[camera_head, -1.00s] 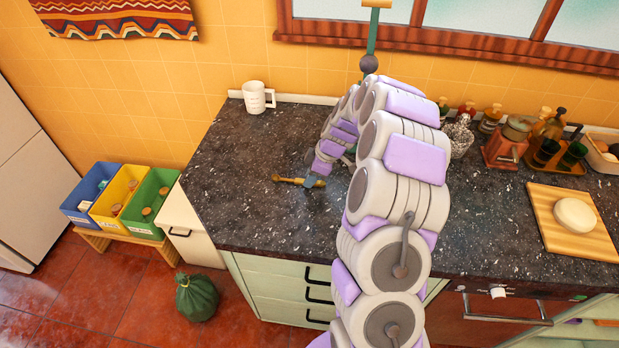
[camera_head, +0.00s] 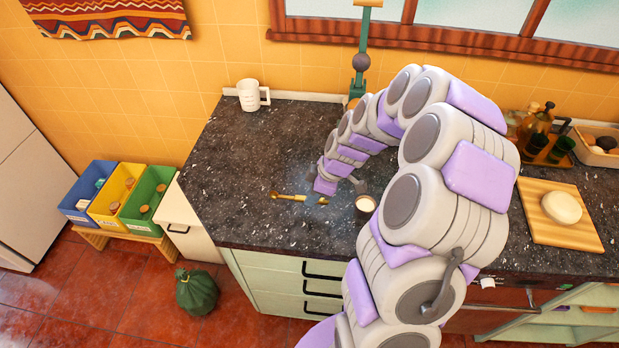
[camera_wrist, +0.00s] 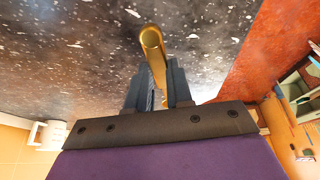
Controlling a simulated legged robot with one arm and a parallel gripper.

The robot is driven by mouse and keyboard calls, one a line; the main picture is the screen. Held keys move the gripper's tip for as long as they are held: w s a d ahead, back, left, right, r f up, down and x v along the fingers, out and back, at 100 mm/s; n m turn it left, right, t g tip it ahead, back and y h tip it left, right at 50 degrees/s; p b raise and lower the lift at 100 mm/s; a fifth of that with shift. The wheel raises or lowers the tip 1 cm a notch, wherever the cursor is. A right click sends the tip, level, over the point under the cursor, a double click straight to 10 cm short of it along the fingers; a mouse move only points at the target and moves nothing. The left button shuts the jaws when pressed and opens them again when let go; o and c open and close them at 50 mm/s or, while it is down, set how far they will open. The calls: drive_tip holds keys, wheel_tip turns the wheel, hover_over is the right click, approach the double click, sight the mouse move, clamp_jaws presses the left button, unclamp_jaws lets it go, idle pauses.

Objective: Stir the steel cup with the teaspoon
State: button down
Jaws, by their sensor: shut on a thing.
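The brass-coloured teaspoon (camera_head: 288,197) is held roughly level above the dark counter, with its long part pointing left in the head view. My gripper (camera_head: 313,200) is shut on it. In the wrist view the spoon's rounded end (camera_wrist: 152,38) sticks out past the two dark fingers (camera_wrist: 158,88). A small dark grey cup with pale contents (camera_head: 365,205), which looks like the steel cup, stands upright on the counter to the right of my gripper, close beside my arm. The spoon is outside the cup and apart from it. My arm hides part of the area around the cup.
A white mug (camera_head: 251,95) stands at the counter's back left, also in the wrist view (camera_wrist: 47,134). The counter (camera_head: 245,160) is clear on the left. A wooden board (camera_head: 548,222) with a pale round item and several bottles stand right. Colored bins (camera_head: 150,190) are left, off the counter.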

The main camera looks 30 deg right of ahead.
drive_tip(key=s, duration=0.2)
drive_tip(key=s+a, duration=0.1)
drive_tip(key=s, duration=0.1)
drive_tip(key=shift+a+r, duration=0.1)
drive_tip(key=shift+r, duration=0.15)
drive_tip(key=shift+s+p, duration=0.25)
drive_tip(key=shift+p, duration=0.1)
drive_tip(key=s+d+r+g+h+p, duration=0.3)
drive_tip(key=d+r+h+p, duration=0.2)
drive_tip(key=d+r, duration=0.2)
drive_tip(key=s+d+r+g+h+p, duration=0.3)
drive_tip(key=d+r, duration=0.5)
drive_tip(key=d, duration=0.4)
drive_tip(key=shift+s+d+g+h+p, duration=0.25)
drive_tip(key=shift+s+g+h+p, duration=0.1)
drive_tip(key=shift+h+p, duration=0.7)
drive_tip(key=shift+p, duration=0.75)
drive_tip(key=w+a+f+b, duration=0.2)
drive_tip(key=a+f, duration=0.1)
drive_tip(key=f, duration=0.7)
drive_tip(key=shift+f, duration=0.1)
